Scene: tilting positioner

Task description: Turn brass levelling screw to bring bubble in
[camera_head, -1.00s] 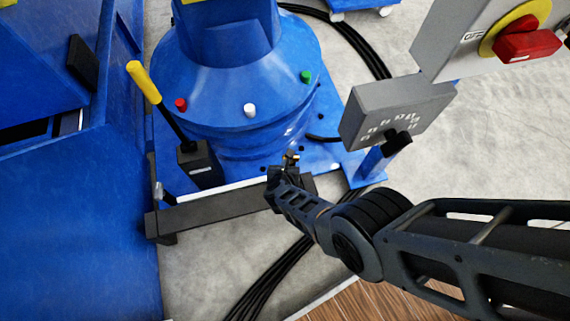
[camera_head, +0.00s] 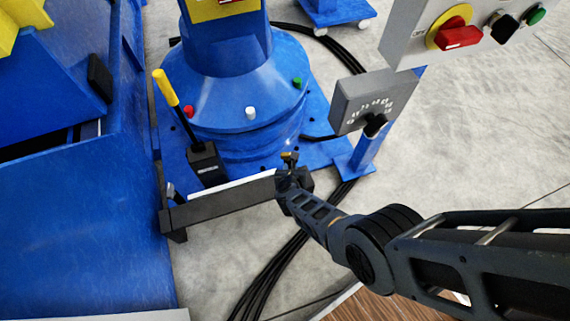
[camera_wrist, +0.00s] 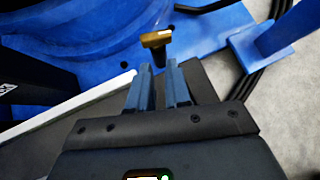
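A small brass screw head on a dark stem, the brass levelling screw (camera_wrist: 156,40), stands just beyond my fingertips in the wrist view. It also shows, very small, in the head view (camera_head: 289,156), by the blue base. My gripper (camera_wrist: 160,72) has its two bluish fingers apart, with an empty gap between them. The stem's lower end lies in line with this gap; I cannot tell whether the tips reach around it. In the head view my gripper (camera_head: 290,178) is at the dark bar, close to the screw. I cannot make out a bubble or its vial.
The blue positioner (camera_head: 250,85) carries red, white and green knobs. A yellow-handled lever (camera_head: 167,88) stands left of it, beside a blue cabinet wall (camera_head: 80,210). A grey dial box (camera_head: 372,98) and a switch panel (camera_head: 455,35) stand right. Black cables (camera_head: 275,270) cross the floor.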

